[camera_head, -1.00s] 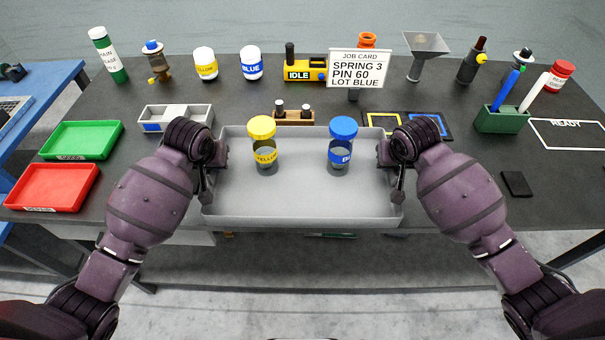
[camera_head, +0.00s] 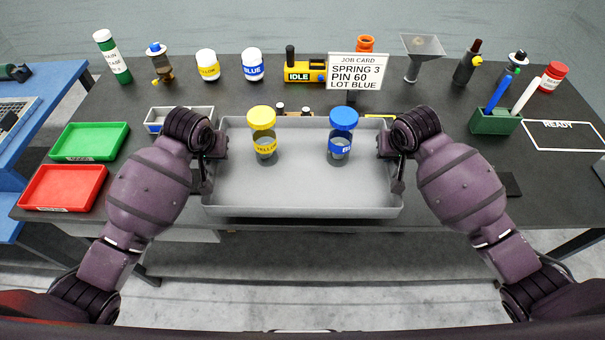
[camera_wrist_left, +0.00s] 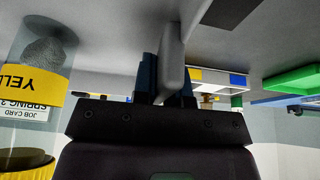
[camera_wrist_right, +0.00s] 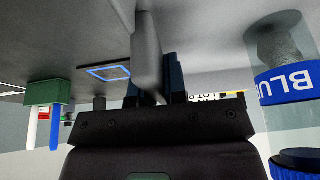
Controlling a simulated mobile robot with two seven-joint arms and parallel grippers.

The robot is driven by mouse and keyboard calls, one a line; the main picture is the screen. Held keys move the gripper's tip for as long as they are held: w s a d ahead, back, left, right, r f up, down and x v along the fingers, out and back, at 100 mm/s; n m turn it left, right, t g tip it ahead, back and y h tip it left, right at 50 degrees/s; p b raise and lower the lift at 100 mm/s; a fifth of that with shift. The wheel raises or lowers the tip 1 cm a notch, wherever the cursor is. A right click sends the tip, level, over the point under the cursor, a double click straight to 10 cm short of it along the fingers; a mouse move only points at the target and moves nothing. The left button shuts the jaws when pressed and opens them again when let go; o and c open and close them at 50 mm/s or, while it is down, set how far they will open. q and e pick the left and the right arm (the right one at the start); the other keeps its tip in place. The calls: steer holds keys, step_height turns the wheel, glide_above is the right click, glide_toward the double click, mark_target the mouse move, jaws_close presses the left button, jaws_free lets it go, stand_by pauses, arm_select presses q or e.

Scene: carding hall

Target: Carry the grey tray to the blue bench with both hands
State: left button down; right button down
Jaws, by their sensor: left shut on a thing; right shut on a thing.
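The grey tray (camera_head: 300,188) is level in the middle of the head view, in front of my body. It carries a jar with a yellow lid (camera_head: 262,120) and a jar with a blue lid (camera_head: 343,122), both upright and apart. My left gripper (camera_head: 206,178) is shut on the tray's left wall, and my right gripper (camera_head: 397,178) is shut on its right wall. In the left wrist view the tray wall (camera_wrist_left: 172,60) is between the fingers; in the right wrist view it also shows (camera_wrist_right: 147,55). The blue bench (camera_head: 55,90) is partly visible at the far left.
The dark table (camera_head: 460,195) is behind and below the tray. A green tray (camera_head: 90,142) and a red tray (camera_head: 62,188) stand at its left. Bottles, a job card (camera_head: 356,72) and a green pen holder (camera_head: 495,122) line the back and right.

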stand_by(0.4)
